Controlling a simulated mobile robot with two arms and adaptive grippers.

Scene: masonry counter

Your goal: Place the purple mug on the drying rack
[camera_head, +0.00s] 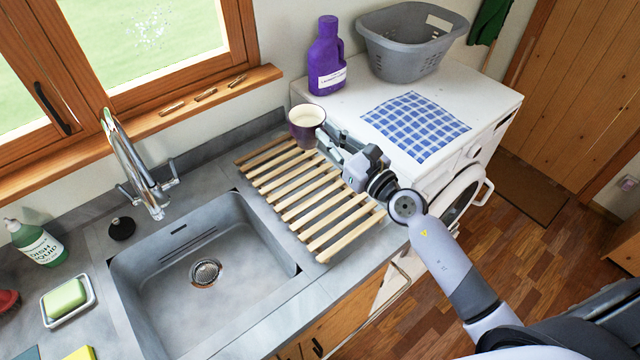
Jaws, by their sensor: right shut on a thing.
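The purple mug (303,134) is upright, with a cream inside, at the far right corner of the wooden slatted drying rack (318,208). My right gripper (330,142) reaches in from the right and is shut on the mug's near right side. The mug appears to be over or on the rack's back slats; I cannot tell whether its base touches them. The fingers hide the mug's right side and any handle there. My left gripper is not in view.
A grey sink (160,275) with a chrome tap (135,165) lies left of the rack. A white washing machine (480,115) on the right carries a purple detergent bottle (327,62), a grey basket (405,45) and a blue checked cloth (415,126). Most rack slats are bare.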

